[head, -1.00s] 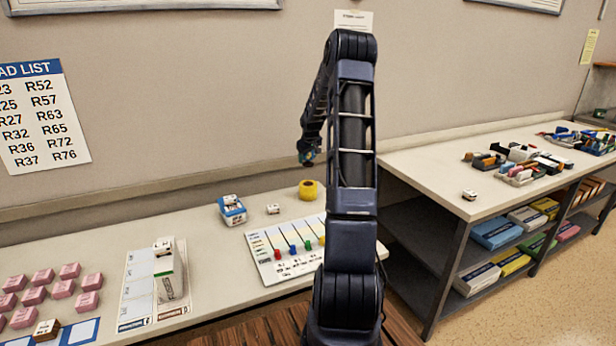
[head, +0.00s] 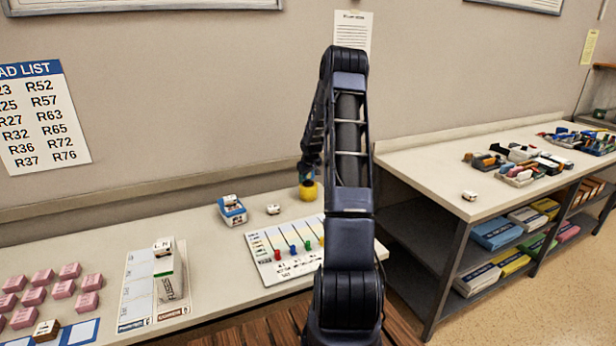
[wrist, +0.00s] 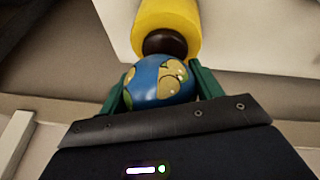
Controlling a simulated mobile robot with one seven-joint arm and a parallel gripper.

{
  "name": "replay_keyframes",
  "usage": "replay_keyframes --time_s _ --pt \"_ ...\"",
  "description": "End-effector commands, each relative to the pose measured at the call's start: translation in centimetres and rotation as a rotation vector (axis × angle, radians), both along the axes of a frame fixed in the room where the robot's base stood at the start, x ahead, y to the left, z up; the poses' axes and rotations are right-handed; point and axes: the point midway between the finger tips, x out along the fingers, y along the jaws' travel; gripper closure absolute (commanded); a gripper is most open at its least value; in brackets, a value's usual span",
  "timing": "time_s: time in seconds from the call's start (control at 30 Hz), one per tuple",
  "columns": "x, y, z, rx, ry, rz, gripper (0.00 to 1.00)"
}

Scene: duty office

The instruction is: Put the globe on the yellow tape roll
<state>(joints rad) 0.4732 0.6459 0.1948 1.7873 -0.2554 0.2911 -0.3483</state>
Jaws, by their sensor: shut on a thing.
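The globe is a small blue ball with green and tan patches, held between green fingers in the wrist view (wrist: 160,82). My gripper (wrist: 158,88) is shut on it. A dark brown rounded part shows between the globe and the yellow tape roll (wrist: 163,18), which lies just beyond. In the head view the roll (head: 308,192) stands on the left counter against the wall side, with my gripper (head: 307,174) right above it. I cannot tell whether the globe touches the roll.
A white board with coloured pegs (head: 285,252) lies in front of the roll. A blue-and-white box (head: 232,211) and a small white block (head: 273,209) are to its left. Pink blocks (head: 62,289) sit at far left. A higher counter (head: 430,180) stands at right.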

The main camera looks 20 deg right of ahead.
Motion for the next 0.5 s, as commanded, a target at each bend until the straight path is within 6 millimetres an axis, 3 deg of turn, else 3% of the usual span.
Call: replay_keyframes --time_s 0.2,0.23,0.3,0.5 --pt "0.02 0.03 -0.29 0.0 0.0 0.0 0.62" --pt "0.01 0.02 -0.26 0.0 0.0 0.0 0.3" --pt "0.01 0.03 -0.24 0.0 0.0 0.0 0.16" --pt "0.01 0.03 -0.24 0.0 0.0 0.0 0.14"
